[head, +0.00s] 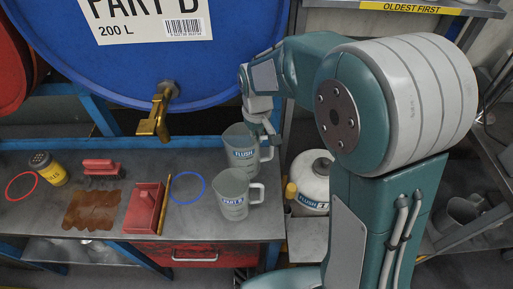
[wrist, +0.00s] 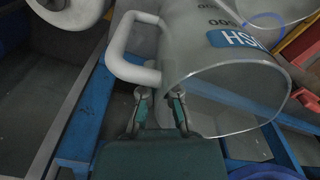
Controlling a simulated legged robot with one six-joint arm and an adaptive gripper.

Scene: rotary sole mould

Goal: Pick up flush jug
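The flush jug (head: 240,154) is a grey translucent jug with a blue FLUSH label and a pale handle, upright at the bench's right end in the head view. In the wrist view the flush jug (wrist: 190,50) fills the upper right, its rim towards me and its white handle at left. My gripper (head: 262,128) is above the handle side of the jug. In the wrist view my gripper (wrist: 160,98) has its two fingers apart, tips close to the top of the handle near the rim. Whether they touch it I cannot tell.
The PART B jug (head: 233,197) stands just in front of the flush jug. A blue drum (head: 120,60) with a brass tap (head: 156,115) is behind. A white container (head: 312,180) stands right of the bench. A red tray (head: 143,208) and a brush (head: 100,170) lie left.

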